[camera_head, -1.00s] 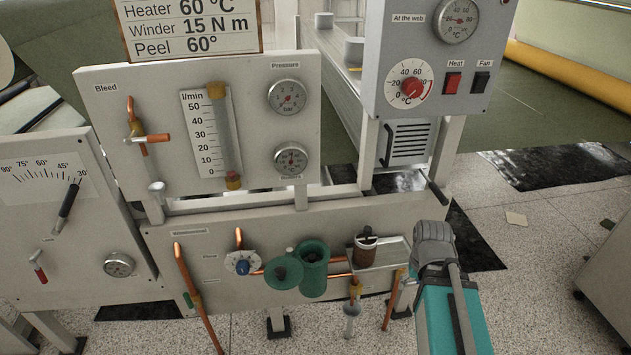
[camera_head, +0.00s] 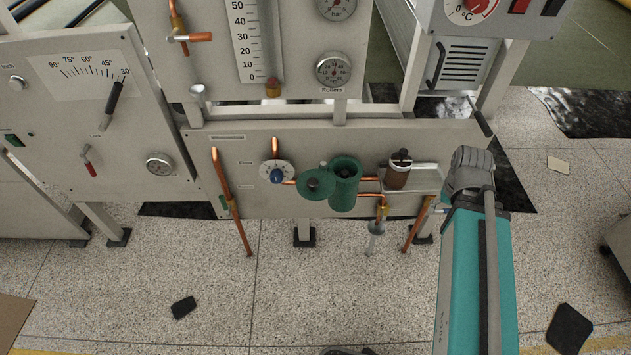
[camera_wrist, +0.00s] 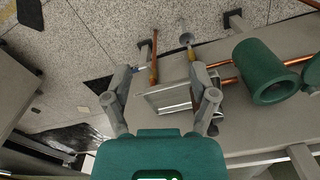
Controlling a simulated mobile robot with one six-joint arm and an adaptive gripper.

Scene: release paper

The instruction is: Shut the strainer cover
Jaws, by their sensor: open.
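The strainer is a green cylinder (camera_head: 344,187) on the lower panel, its round mouth open. Its green disc cover (camera_head: 316,184) stands swung out to the left of the mouth, uncovering it. In the wrist view the strainer body (camera_wrist: 262,75) is at the right, and part of the cover (camera_wrist: 313,74) shows at the right edge. My gripper (camera_wrist: 160,73) is open and empty, its two fingers spread, apart from the strainer and cover. In the head view my teal and grey arm reaches in to the right of the strainer; the fingertips cannot be made out there.
Copper pipes (camera_head: 226,190) and a flow dial (camera_head: 277,173) are on the panel's left side. A funnel (camera_head: 376,232) hangs below.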

